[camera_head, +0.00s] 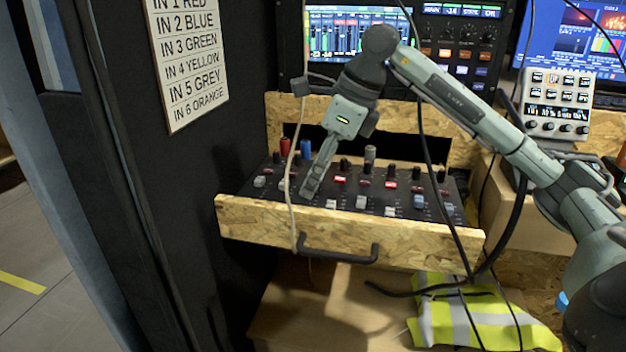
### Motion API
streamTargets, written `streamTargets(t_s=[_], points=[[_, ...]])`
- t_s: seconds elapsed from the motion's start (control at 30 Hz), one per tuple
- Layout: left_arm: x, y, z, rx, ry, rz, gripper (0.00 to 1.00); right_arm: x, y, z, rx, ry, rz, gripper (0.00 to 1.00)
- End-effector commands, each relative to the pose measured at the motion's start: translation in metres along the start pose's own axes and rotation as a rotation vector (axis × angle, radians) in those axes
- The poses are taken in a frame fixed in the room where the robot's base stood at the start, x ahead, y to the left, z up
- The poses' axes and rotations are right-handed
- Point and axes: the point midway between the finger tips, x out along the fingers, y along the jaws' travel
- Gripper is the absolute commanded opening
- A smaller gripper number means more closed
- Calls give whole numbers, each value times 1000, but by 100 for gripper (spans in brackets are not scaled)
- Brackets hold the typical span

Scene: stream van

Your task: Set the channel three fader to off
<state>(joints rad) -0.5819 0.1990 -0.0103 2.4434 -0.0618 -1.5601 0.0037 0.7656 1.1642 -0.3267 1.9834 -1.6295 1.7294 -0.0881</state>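The black mixer (345,190) lies in an open wooden drawer, with a row of fader caps along its near part. A pale cap (259,181) is at the left, and a white cap (331,203) sits just right of my gripper. Further right are a grey cap (361,201) and several more. The channel numbers are too small to read, so I cannot tell which is channel three. My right gripper (311,188) points down over the mixer's left half, its fingers together, covering part of the panel. I cannot tell whether it touches a cap. My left gripper is out of view.
A wooden drawer front (340,232) with a black handle (338,250) borders the mixer. A pale cable hangs over its left part and dark cables cross its right. Red (285,147) and blue (306,148) plugs stand at the back. A sign (190,60) lists inputs by colour.

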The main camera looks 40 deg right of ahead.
Motion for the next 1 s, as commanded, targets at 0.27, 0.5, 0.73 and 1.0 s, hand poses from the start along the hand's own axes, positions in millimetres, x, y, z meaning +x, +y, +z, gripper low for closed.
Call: streamTargets(t_s=[0.27, 0.5, 0.73, 1.0], points=[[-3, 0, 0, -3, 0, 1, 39, 10, 0, 0, -1, -1, 1, 40], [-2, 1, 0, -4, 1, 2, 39, 10, 0, 0, -1, -2, 1, 25], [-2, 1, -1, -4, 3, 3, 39, 9, 0, 0, -1, -2, 1, 0], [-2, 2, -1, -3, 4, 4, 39, 9, 0, 0, -1, -2, 0, 0]])
